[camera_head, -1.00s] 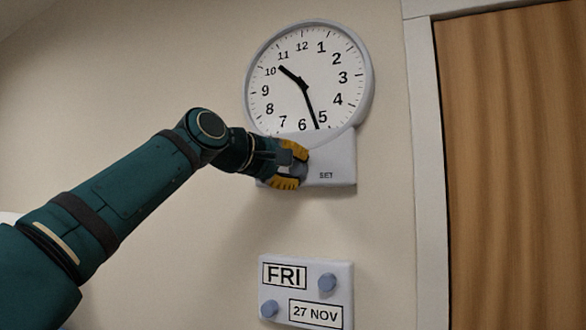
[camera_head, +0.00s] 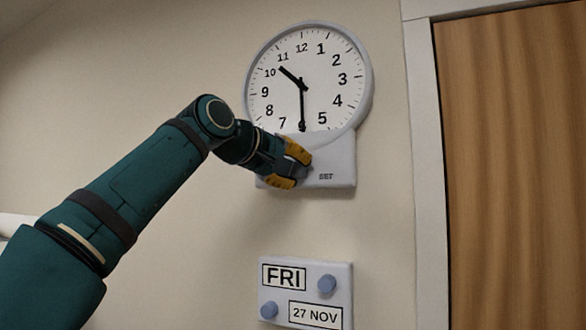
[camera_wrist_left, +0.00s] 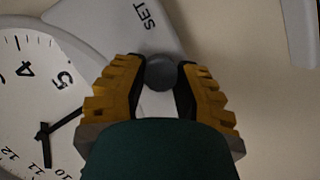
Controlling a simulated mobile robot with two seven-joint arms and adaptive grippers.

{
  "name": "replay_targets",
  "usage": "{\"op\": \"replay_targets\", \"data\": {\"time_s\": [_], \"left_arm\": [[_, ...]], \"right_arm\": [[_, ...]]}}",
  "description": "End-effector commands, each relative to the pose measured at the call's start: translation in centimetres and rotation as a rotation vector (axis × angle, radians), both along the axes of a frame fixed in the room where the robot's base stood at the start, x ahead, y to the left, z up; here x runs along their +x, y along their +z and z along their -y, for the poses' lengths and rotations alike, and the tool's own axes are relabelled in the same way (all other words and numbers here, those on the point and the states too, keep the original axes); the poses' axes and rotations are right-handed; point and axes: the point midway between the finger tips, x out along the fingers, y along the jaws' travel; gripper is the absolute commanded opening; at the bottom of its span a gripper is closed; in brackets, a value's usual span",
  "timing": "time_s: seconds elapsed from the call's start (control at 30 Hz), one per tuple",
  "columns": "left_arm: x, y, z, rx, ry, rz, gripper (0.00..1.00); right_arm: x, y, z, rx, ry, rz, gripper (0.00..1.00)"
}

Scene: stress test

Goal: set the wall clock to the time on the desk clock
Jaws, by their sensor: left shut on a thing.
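The wall clock (camera_head: 322,88) is round and white with a grey rim and black hands. Its short hand points between 10 and 11, and its long hand points at 6, reading about 10:30. A pale housing (camera_head: 338,158) marked SET is below the dial. My left gripper (camera_head: 300,165), with yellow fingers, is at this housing. In the left wrist view, my left gripper (camera_wrist_left: 160,66) is shut on a round grey knob (camera_wrist_left: 160,76) beside the SET label, a finger on each side. The desk clock and my right gripper are not in view.
A pale calendar panel (camera_head: 310,278) reading FRI and 27 NOV, with two blue-grey knobs, is on the wall below the clock. A wooden door (camera_head: 515,170) in a white frame (camera_head: 428,180) is at the right. The wall between clock and panel is bare.

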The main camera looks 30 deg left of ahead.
Motion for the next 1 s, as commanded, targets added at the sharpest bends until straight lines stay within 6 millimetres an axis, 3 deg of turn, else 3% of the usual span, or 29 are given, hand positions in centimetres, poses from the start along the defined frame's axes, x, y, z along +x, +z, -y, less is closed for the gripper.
{"op": "replay_targets", "data": {"time_s": [0.07, 0.1, 0.17, 0.2, 0.57, 0.77, 1.0], "left_arm": [[0.0, 0.0, 0.0, -0.001, 0.0, 0.001, 0.0], [0.0, 0.0, 0.0, -0.001, 0.0, 0.001, 0.39], [0.0, 0.0, 0.0, -0.001, 0.0, 0.001, 0.6], [0.0, 0.0, 0.0, -0.001, 0.0, 0.001, 0.65], [-0.4, 0.1, -0.1, -0.001, 0.0, 0.001, 0.65], [-3.1, 0.9, -0.9, -0.002, 0.002, 0.003, 0.65], [-7.7, 2.0, -2.1, -0.002, 0.003, 0.003, 0.65]], "right_arm": [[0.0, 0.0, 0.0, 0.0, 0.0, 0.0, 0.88], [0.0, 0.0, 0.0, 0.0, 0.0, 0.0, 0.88], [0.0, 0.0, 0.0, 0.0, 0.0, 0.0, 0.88], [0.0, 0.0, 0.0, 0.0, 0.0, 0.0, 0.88], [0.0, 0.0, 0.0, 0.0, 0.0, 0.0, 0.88], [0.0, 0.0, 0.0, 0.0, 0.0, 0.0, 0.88], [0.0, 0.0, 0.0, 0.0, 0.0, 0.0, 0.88]]}}
